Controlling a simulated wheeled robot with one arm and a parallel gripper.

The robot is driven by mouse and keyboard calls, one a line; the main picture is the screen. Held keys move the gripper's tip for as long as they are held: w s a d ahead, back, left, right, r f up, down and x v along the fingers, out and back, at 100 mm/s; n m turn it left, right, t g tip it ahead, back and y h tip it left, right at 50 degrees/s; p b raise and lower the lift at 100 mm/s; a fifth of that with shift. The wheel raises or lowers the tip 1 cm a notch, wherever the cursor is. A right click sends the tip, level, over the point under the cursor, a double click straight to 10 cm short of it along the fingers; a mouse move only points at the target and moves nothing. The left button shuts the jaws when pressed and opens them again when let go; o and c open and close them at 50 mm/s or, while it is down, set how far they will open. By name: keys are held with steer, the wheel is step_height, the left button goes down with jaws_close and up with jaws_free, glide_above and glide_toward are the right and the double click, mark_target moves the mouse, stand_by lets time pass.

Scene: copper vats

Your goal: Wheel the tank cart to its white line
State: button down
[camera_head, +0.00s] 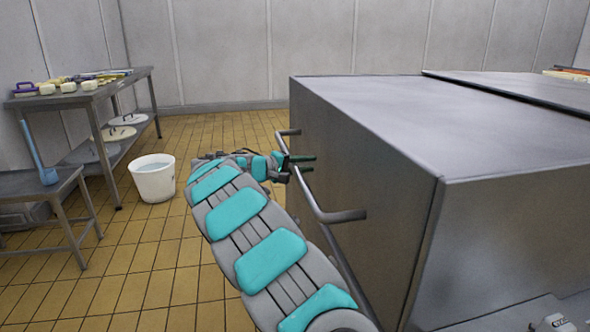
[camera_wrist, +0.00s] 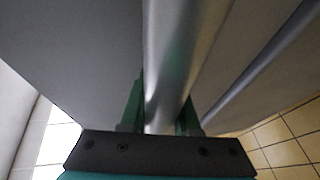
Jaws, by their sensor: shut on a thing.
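The tank cart (camera_head: 375,200) is a large grey metal box that fills the right of the head view. A metal push handle (camera_head: 318,203) runs along its left side. My gripper (camera_head: 303,163) is at this handle, its green fingers pointing toward the cart. In the wrist view the handle bar (camera_wrist: 168,60) passes between the two green fingers of my gripper (camera_wrist: 160,115), which are shut on it. The grey cart side (camera_wrist: 70,55) fills much of that view. I cannot make out the white line for certain in either view.
A steel table (camera_head: 85,93) with sponges and brushes stands along the left wall. A white bucket (camera_head: 153,178) of water stands on the floor beside it. A low steel stand (camera_head: 45,186) is at the left edge. Yellow tiled floor (camera_head: 130,262) is clear between these and the cart.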

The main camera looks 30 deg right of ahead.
steer(key=shift+s+d+r, duration=0.25)
steer(key=shift+d+r, duration=0.05)
steer(key=shift+d, duration=0.2)
steer(key=shift+a, duration=0.1)
steer(key=c, duration=1)
jaws_free()
steer(key=shift+w+a, duration=0.2)
steer(key=shift+a, duration=0.25)
steer(key=shift+o, duration=0.9)
steer(key=shift+a, duration=0.15)
steer(key=shift+o, duration=0.8)
steer(key=shift+f, duration=0.1)
steer(key=w+v, duration=0.1)
steer(key=v, duration=0.6)
steer(key=shift+s+a+b, duration=0.3)
steer(key=shift+s+a, duration=0.1)
steer(key=shift+s, duration=0.1)
